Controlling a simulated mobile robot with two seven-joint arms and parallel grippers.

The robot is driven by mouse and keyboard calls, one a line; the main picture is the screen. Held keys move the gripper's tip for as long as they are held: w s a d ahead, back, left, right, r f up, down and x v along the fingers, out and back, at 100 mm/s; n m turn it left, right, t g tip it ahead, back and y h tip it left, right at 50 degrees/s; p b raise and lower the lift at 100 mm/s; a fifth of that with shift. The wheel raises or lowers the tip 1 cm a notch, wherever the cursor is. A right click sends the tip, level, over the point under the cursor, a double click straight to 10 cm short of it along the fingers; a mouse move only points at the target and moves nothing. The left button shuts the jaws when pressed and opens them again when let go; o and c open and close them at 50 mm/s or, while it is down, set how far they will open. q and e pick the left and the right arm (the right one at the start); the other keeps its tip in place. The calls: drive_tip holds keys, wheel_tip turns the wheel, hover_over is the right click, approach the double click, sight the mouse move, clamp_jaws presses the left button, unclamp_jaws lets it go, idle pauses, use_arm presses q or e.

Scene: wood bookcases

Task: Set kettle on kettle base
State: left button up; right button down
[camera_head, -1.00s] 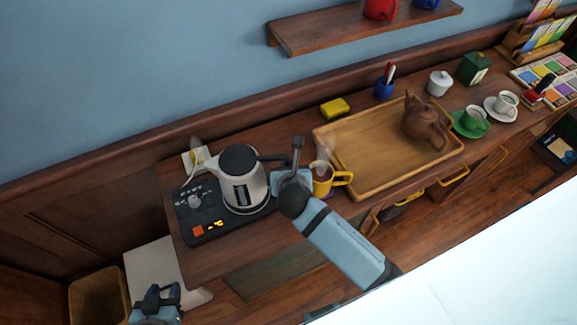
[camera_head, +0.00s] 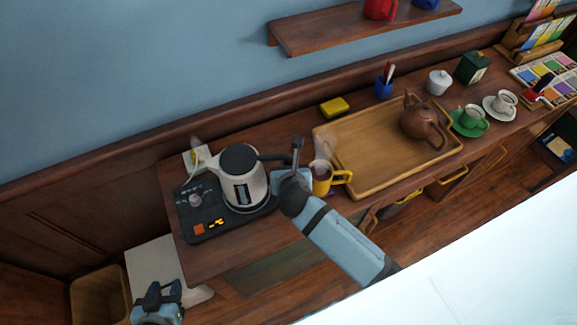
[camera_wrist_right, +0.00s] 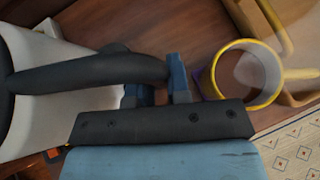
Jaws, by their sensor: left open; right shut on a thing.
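The white kettle (camera_head: 241,184) with a dark lid and black handle stands upright at the right part of the black kettle base (camera_head: 203,222), which has lit orange controls. From this angle I cannot tell whether the kettle is fully seated. My right gripper (camera_head: 285,167) is shut on the kettle's handle; in the right wrist view its blue fingers (camera_wrist_right: 160,92) close around the end of the black handle (camera_wrist_right: 90,70). The white kettle body (camera_wrist_right: 45,100) shows at the left there. My left gripper (camera_head: 160,296) is open and empty, low at the left, away from the kettle.
A steaming yellow mug (camera_head: 322,180) stands just right of my right gripper and also shows in the right wrist view (camera_wrist_right: 262,95). A wooden tray (camera_head: 362,160) with a brown teapot (camera_head: 420,124) lies farther right. A yellow sponge (camera_head: 334,107) lies behind.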

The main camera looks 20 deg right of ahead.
drive_tip(key=shift+r+p, duration=0.1)
drive_tip(key=shift+p, duration=0.25)
drive_tip(key=shift+f, duration=0.6)
idle(0.4)
drive_tip(key=c, duration=1.4)
unclamp_jaws()
drive_tip(key=shift+f, duration=0.1)
